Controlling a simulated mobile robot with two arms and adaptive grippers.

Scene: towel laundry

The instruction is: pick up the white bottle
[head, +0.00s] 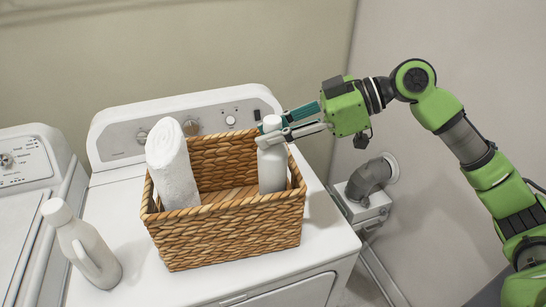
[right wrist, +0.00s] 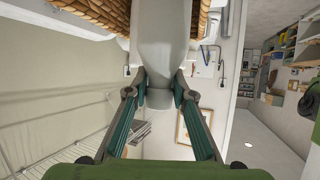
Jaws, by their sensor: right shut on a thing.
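A white bottle (head: 271,170) stands upright inside the wicker basket (head: 230,228), at its right side. My right gripper (head: 272,132) comes in from the right and is shut on this bottle near its top, just under the cap. In the right wrist view the two fingertips (right wrist: 159,92) press on both sides of the bottle's neck, and the pale body (right wrist: 163,40) extends beyond them. I cannot tell whether its base touches the basket floor. A second white bottle (head: 84,246), with a handle, stands outside the basket at the left. My left gripper is not in view.
A rolled white towel (head: 171,165) stands in the basket's left side. The basket sits on a white machine (head: 200,288) with a control panel behind. Another white machine (head: 25,205) is at the left. A grey vent pipe (head: 370,177) is on the wall at the right.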

